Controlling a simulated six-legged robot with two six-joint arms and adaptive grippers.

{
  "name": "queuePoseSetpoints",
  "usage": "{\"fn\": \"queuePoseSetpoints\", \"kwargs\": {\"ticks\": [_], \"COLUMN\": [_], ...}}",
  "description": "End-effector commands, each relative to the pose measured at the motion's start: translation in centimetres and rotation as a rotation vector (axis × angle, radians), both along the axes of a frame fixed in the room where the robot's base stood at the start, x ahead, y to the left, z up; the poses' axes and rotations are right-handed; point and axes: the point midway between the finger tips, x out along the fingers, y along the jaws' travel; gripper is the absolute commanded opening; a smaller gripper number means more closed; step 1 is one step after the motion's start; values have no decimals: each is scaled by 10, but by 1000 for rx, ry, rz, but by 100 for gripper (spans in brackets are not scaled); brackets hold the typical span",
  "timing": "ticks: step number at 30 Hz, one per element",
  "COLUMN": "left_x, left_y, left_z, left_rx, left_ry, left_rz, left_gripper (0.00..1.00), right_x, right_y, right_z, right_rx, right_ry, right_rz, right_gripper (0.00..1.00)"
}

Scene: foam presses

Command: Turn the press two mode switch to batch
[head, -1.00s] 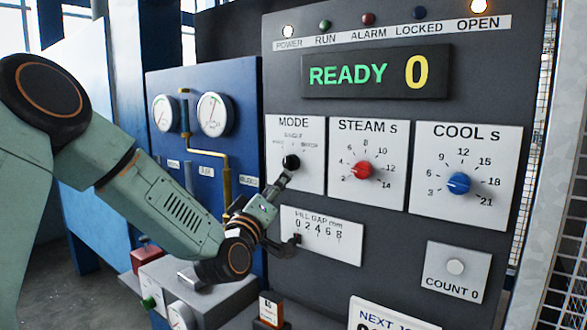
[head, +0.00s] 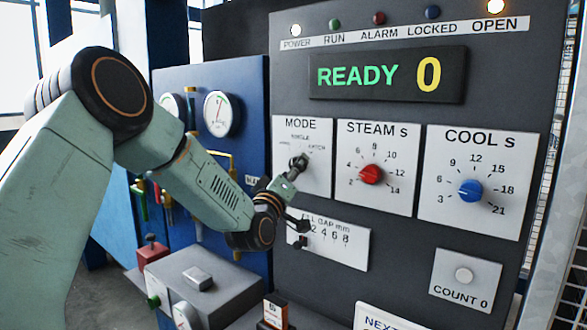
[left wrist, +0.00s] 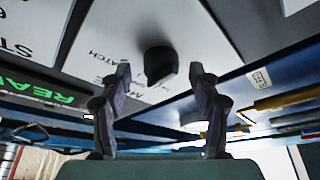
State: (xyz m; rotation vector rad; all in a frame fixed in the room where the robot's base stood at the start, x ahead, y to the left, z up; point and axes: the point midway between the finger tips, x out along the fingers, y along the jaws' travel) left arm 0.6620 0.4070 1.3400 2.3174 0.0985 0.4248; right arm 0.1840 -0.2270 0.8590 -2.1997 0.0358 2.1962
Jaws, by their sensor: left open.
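The mode switch is a black knob on the white MODE plate (head: 284,130), marked SINGLE at the top and BATCH at its right. In the left wrist view the black knob (left wrist: 160,65) stands just beyond my left fingertips, roughly between their lines. My left gripper (left wrist: 158,72) is open, with a finger on either side and nothing held. In the head view my left gripper (head: 298,164) covers most of the knob. I cannot tell whether the fingers touch it or which mode it points to. My right gripper is not in view.
The display (head: 388,74) reads READY 0, and the POWER and OPEN lamps are lit. The red STEAM knob (head: 370,174) and blue COOL knob (head: 470,190) lie to the right. The fill gap scale (head: 345,243) sits just below the gripper. A blue gauge panel (head: 245,95) stands left.

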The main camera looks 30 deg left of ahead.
Motion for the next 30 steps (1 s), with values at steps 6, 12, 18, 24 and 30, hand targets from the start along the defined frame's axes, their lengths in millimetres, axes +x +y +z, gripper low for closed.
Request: {"fn": "queuePoseSetpoints", "kwargs": {"ticks": [6,12,18,24,30], "left_x": [6,7,7,7,7], "left_y": [1,2,2,2,2], "left_z": [0,0,1,1,1], "left_rx": [-1,-1,-1,-1,0], "left_ry": [1,0,0,0,0], "left_rz": [0,0,0,0,0], "left_gripper": [62,58,41,24,7], "right_x": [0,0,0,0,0], "right_y": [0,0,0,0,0], "right_z": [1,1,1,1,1], "right_rx": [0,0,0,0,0], "right_ry": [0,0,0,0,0], "right_rz": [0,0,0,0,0], "right_gripper": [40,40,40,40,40]}}
